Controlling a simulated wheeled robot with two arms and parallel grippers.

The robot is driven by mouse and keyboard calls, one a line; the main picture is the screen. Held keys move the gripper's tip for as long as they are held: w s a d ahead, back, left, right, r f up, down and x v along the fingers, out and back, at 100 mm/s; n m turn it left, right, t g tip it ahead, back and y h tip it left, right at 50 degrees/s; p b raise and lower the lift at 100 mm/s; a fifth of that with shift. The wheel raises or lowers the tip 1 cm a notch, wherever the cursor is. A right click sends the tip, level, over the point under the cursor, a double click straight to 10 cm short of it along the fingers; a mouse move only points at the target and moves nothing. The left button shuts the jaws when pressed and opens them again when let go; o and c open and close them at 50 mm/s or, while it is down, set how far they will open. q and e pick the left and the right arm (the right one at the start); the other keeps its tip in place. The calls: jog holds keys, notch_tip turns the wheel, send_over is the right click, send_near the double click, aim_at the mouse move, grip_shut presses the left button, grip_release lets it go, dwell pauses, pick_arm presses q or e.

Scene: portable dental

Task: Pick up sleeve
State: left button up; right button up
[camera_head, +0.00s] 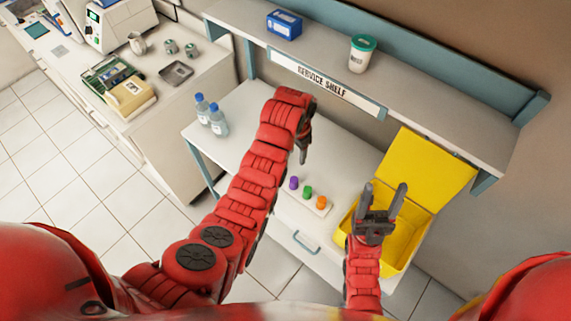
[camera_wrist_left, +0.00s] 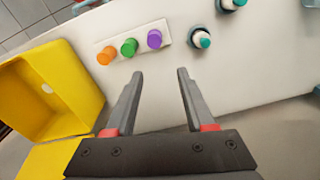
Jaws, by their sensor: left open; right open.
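Nothing in view is clearly marked as the sleeve. A small white strip (camera_head: 318,207) on the white worktop bears a purple cap (camera_head: 294,183), a green cap (camera_head: 307,191) and an orange cap (camera_head: 321,202). The left wrist view also shows the orange cap (camera_wrist_left: 106,56), green cap (camera_wrist_left: 129,47) and purple cap (camera_wrist_left: 154,38). My left gripper (camera_head: 303,153) is above the worktop, behind the strip, and shows open and empty in the left wrist view (camera_wrist_left: 158,75). My right gripper (camera_head: 384,190) is open and empty, above the yellow bin (camera_head: 412,238).
The bin's yellow lid (camera_head: 428,168) stands open. Two bottles (camera_head: 212,115) stand at the worktop's left. The service shelf (camera_head: 415,90) overhangs its back, bearing a blue box (camera_head: 284,24) and a green-lidded jar (camera_head: 361,54). A counter with equipment (camera_head: 118,88) is at the left.

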pick_arm(q)
jog(key=b, duration=1.1)
send_near(294, 180)
jog(key=f, duration=0.3)
jog(key=w+f, duration=0.1)
jog(key=f, duration=0.1)
jog(key=shift+d+f, duration=0.15)
jog(key=shift+s+f+p, duration=0.2)
jog(key=shift+p, duration=0.55)
jog(key=shift+f, duration=0.3)
jog(key=shift+f+p, duration=0.15)
jog(key=shift+p, duration=0.15)
notch_tip(294, 180, down, 3)
jog(key=p, duration=0.2)
jog(key=shift+s+p, duration=0.15)
jog(key=shift+p, duration=0.15)
jog(key=shift+f, duration=1)
